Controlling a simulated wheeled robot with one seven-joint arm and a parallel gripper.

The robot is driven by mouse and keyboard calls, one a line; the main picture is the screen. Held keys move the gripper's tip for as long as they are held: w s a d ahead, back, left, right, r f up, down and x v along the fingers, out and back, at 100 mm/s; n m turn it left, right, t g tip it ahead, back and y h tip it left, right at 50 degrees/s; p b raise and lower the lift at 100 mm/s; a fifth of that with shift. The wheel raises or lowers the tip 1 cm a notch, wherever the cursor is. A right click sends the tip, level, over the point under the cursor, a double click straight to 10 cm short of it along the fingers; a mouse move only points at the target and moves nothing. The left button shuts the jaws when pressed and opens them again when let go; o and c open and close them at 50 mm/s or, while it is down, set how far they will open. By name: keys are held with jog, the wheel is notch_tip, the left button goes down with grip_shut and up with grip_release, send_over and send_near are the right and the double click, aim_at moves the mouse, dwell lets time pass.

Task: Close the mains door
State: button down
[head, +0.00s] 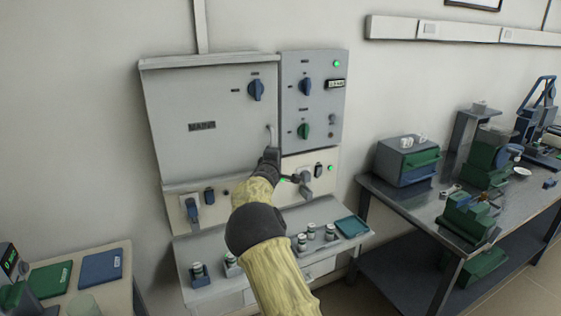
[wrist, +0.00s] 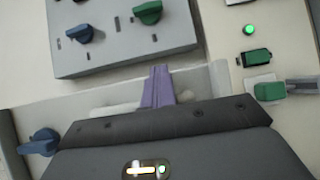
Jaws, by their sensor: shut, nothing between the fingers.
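The mains door (head: 185,105) is a grey panel on the wall in the head view, with a "MAINS" label, a blue knob (head: 256,90) and a pale handle (head: 269,134) near its right edge. It looks about flush beside the right-hand panel, but I cannot tell whether a small gap remains. My gripper (head: 271,154) is at the lower end of the handle. In the wrist view its purple fingers (wrist: 158,86) are shut and empty, next to a pale bar (wrist: 115,108) that looks like the handle. Contact is unclear. My gripper body hides much of the door there.
The right-hand panel (head: 322,75) has blue and green knobs and a green light. Below are sockets, switches and a shelf (head: 215,245) with several small jars and a blue tray (head: 351,227). A metal bench (head: 400,205) with equipment stands right, another table (head: 115,290) lower left.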

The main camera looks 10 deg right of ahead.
jog(key=shift+a+f, duration=0.15)
jog(key=shift+a, duration=0.25)
